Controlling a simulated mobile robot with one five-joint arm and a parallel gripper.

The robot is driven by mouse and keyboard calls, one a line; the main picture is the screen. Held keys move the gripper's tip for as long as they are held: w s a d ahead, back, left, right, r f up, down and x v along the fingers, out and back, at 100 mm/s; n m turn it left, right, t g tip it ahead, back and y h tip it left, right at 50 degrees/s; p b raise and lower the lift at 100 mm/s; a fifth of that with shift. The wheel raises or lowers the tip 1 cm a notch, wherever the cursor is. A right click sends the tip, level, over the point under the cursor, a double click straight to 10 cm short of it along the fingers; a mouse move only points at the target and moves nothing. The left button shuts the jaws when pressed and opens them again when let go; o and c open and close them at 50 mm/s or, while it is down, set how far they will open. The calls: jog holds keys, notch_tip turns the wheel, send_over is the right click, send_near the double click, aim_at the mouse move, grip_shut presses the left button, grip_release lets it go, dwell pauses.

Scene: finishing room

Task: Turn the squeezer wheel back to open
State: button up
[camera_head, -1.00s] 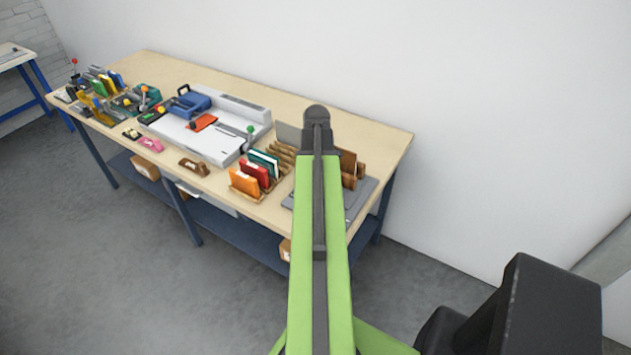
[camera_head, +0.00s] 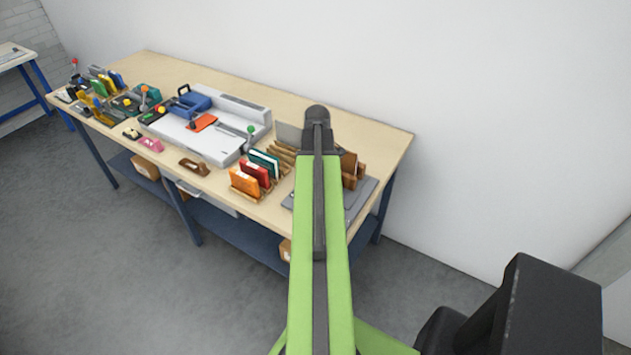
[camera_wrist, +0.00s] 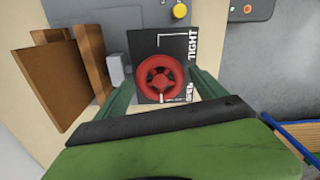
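The squeezer wheel (camera_wrist: 146,72) is a red ring with a hub, on the face of a black squeezer body (camera_wrist: 142,44) in the wrist view. White lettering on that face reads "TIGHT" at the upper right and seems to read "OPEN" lower down. A white mark shows at the wheel's lower edge. My gripper (camera_wrist: 162,80) has its two dark green fingers apart, one on each side of the wheel. I cannot tell whether either finger touches the rim. In the head view my arm hides the wheel and gripper.
Brown wooden boards (camera_wrist: 62,82) stand left of the squeezer, close to my left finger. A grey block (camera_wrist: 116,70) sits between. A yellow button (camera_wrist: 180,11) is above. In the head view, the workbench (camera_head: 375,138) holds a white machine (camera_head: 205,143) and upright coloured cards (camera_head: 255,173).

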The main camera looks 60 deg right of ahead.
jog(key=shift+o, duration=0.3)
notch_tip(320, 180, up, 18)
jog(key=p, duration=1.7)
jog(key=shift+f+p, duration=0.25)
jog(key=shift+p, duration=0.05)
jog(key=shift+f, duration=0.1)
jog(key=w+a+f+n+b, duration=0.3)
jog(key=w+a+f+b, duration=0.2)
jog(key=w+a, duration=0.45)
jog(key=w+a+f+n+b, duration=0.2)
jog(key=w+a+f+b, duration=0.2)
jog(key=w+a, duration=0.6)
jog(key=w+a+f+m+b, duration=0.1)
jog(key=a+f+m+b, duration=0.2)
jog(key=a, duration=1.2)
jog(key=w+a+f+m+b, duration=0.1)
jog(key=a+f+m+b, duration=0.2)
jog(key=a, duration=1.3)
jog(key=shift+f+m+b, duration=0.4)
jog(key=shift+f+b, duration=0.35)
jog(key=shift+b, duration=0.15)
